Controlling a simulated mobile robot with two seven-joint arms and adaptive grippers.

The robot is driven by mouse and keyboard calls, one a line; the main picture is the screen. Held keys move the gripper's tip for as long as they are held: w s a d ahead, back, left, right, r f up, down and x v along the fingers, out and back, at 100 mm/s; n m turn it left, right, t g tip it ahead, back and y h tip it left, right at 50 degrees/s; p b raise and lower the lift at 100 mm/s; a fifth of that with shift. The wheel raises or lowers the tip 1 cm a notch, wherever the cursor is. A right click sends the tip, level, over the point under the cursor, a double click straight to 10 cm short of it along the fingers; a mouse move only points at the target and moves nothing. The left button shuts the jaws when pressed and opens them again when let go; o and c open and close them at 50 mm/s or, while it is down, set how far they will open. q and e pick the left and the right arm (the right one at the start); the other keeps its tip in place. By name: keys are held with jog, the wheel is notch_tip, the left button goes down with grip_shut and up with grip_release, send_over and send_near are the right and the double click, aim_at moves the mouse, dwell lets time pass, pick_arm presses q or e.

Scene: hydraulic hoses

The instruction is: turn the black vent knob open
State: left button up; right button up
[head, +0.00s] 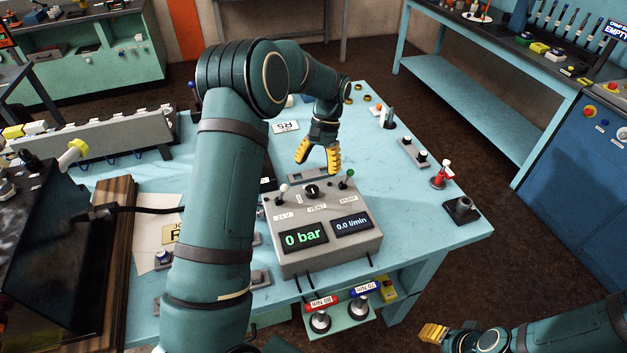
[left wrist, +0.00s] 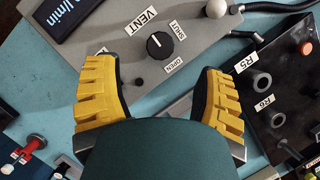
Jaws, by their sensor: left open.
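The black vent knob (head: 312,191) sits on top of the grey control box (head: 327,262), between two levers, above a VENT label. In the left wrist view the knob (left wrist: 160,45) carries a small white mark, with SHUT and OPEN labels beside it. My left gripper (head: 318,155) has yellow fingers, is open and empty, and hangs above and just behind the knob, apart from it. In the left wrist view its fingers (left wrist: 155,95) stand wide on either side, below the knob. My right gripper (head: 432,333) is at the lower right, away from the box; its opening is unclear.
The white-tipped lever (head: 284,190) and the green-tipped lever (head: 348,176) stand close on either side of the knob. The display reads 0 bar (head: 304,238). A dark block with R5 and R6 ports (left wrist: 270,95) lies near the left gripper. The blue table (head: 425,215) is fairly clear to the right.

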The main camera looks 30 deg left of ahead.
pick_arm(q)
jog(key=v, duration=0.4)
jog(key=shift+w+r, duration=0.1)
jog(key=shift+r, duration=0.3)
